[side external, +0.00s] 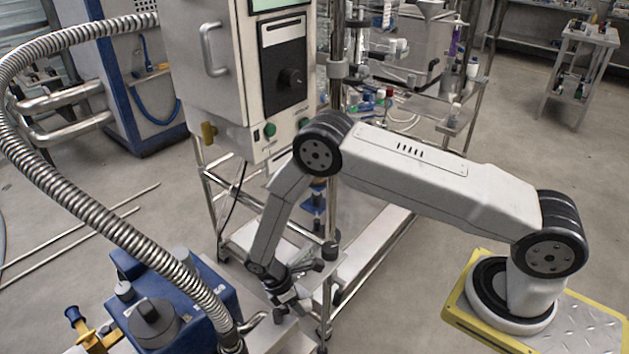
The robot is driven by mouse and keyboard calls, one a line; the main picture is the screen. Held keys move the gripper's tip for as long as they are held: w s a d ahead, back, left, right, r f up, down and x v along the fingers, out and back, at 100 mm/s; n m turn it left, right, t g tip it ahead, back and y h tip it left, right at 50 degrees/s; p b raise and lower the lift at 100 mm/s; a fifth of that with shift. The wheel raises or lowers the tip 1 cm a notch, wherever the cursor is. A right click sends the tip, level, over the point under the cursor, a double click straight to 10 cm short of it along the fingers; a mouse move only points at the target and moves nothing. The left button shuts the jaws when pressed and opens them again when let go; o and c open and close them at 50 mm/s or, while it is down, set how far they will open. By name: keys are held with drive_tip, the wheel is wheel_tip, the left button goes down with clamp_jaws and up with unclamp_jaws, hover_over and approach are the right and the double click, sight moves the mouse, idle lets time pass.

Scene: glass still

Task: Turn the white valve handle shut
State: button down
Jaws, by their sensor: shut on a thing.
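My gripper (287,300) points down at the lower middle of the side external view, beside a steel frame post and just right of a blue unit. It is shut on a small pale part that appears to be the white valve handle (289,297). The fingers and the dark wrist hide most of this part. The handle's angle cannot be made out at this size.
The blue unit (178,290) with dark knobs and a ribbed metal hose (95,225) stands close on the left. A steel frame (372,262) rises close on the right. A control cabinet (245,75) is behind. Open floor lies at the far right.

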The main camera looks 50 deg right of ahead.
drive_tip(key=m, duration=0.1)
drive_tip(key=s+a+m+y, duration=0.1)
drive_tip(key=shift+m+g, duration=0.3)
drive_tip(key=shift+m, duration=0.1)
drive_tip(key=m+y, duration=0.1)
drive_tip(key=m, duration=0.1)
drive_tip(key=s+a+m+y, duration=0.1)
drive_tip(key=m, duration=0.1)
drive_tip(key=a+m+y, duration=0.1)
drive_tip(key=m, duration=0.1)
drive_tip(key=shift+s+a, duration=0.15)
drive_tip(key=shift+s, duration=0.1)
drive_tip(key=shift+a+m+y, duration=0.25)
drive_tip(key=shift+a+m, duration=0.05)
drive_tip(key=shift+m, duration=0.45)
drive_tip(key=shift+a+m+y, duration=0.25)
drive_tip(key=shift+a+m, duration=0.05)
drive_tip(key=shift+m, duration=0.45)
drive_tip(key=shift+c, duration=1.4)
unclamp_jaws()
drive_tip(key=shift+s, duration=0.1)
drive_tip(key=v, duration=0.8)
drive_tip(key=shift+s, duration=0.1)
